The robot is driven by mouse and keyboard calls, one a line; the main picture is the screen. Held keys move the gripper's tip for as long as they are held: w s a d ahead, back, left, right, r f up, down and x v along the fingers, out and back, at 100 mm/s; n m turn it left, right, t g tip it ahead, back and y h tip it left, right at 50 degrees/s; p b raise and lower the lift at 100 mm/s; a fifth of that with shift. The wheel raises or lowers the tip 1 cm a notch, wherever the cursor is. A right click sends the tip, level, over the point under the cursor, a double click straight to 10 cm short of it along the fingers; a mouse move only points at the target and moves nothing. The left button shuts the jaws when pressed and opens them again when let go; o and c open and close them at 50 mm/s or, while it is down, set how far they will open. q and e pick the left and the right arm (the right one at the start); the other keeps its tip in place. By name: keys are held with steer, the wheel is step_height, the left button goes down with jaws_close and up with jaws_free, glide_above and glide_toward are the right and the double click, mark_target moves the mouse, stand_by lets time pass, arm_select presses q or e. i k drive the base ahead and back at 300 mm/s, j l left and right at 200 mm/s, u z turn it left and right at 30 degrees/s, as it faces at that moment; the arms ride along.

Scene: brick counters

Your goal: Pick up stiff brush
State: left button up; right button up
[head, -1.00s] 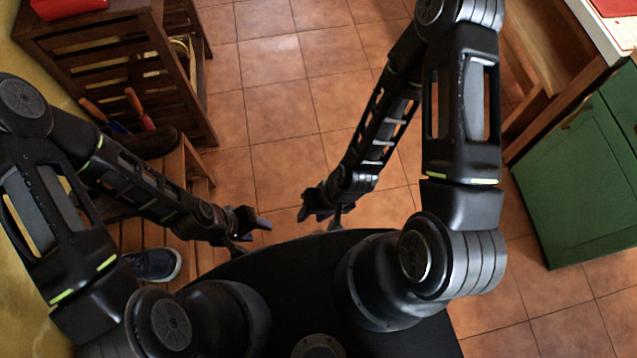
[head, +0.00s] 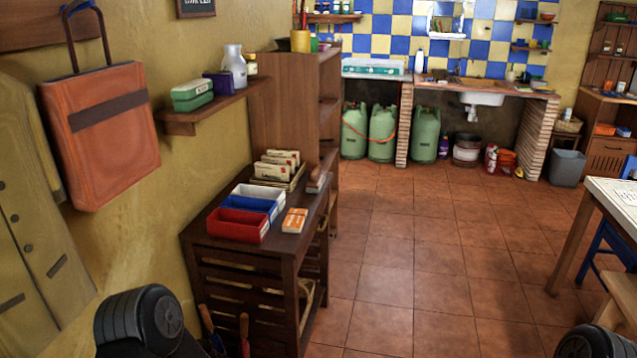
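I cannot clearly make out the stiff brush in the head view. A small brownish item (head: 318,181) lies at the back right of the dark slatted cabinet top (head: 222,252); it may be a brush, but it is too small to tell. Two tool handles, one orange-brown (head: 206,318) and one red (head: 244,334), stick up at the cabinet's near side; their lower ends are out of view. Neither of my grippers is in view; only part of my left arm shows at bottom left and part of my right arm at bottom right.
The cabinet also holds red (head: 237,226), blue and white trays, a small orange-and-white box (head: 294,220) and a card file. A wall shelf (head: 190,122) and a tall wooden shelf unit stand behind. A table (head: 612,200) is at right. The tiled floor between is clear.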

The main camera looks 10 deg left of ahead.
mark_target(316, 182)
steer(key=i+l+z, duration=0.25)
steer(key=i, duration=0.2)
steer(key=i+z, duration=0.4)
steer(key=i, duration=1.6)
steer(key=i+l+u, duration=0.1)
steer(key=i+u, duration=0.35)
steer(key=i+l+u, duration=0.2)
steer(key=i+u, duration=0.15)
steer(key=u, duration=0.15)
steer(key=i+l+u, duration=0.65)
steer(key=l+u, duration=0.3)
steer(key=i+l+u, duration=0.2)
steer(key=l+u, duration=0.75)
steer(key=i+l, duration=0.05)
steer(key=l, duration=0.05)
